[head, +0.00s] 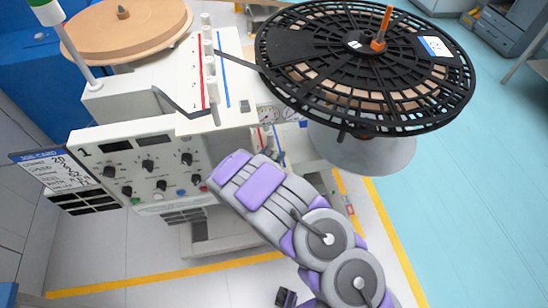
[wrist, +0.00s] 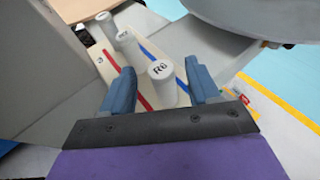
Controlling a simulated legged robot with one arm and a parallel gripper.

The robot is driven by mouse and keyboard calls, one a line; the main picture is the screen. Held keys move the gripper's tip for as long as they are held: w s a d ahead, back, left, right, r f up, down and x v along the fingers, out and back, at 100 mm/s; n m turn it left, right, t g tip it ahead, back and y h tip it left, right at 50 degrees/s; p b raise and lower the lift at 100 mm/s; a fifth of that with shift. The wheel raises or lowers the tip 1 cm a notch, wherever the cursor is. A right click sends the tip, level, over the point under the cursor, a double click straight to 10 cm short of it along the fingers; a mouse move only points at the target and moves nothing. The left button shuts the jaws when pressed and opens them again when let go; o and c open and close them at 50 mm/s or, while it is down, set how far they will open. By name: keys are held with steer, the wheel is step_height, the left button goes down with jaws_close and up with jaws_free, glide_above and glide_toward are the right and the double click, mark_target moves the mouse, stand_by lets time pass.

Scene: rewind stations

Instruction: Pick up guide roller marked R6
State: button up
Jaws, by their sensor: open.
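The guide roller marked R6 (wrist: 161,76) is a short white upright cylinder with dark lettering on its top, in the middle of the wrist view. My gripper (wrist: 158,77) is open, its two blue fingers apart on the left and right of this roller in the picture. I see no grip on it; the depth between fingers and roller is hard to judge. In the head view my arm (head: 262,187) reaches over the machine front, and my fingers are not clearly visible. White rollers (head: 207,47) stand in a row there, their marks unreadable.
Two more white rollers (wrist: 124,38) stand behind R6 in the wrist view, near red and blue stripes. A large black reel (head: 365,65) overhangs on the right. A brown disc (head: 125,27) and control panel (head: 150,172) are at left. Blue floor at right is open.

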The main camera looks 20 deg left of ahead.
steer(key=shift+d+r, duration=0.1)
steer(key=shift+d, duration=0.15)
steer(key=shift+c, duration=1)
steer(key=shift+a, duration=0.35)
steer(key=c, duration=0.9)
steer(key=shift+d, duration=0.15)
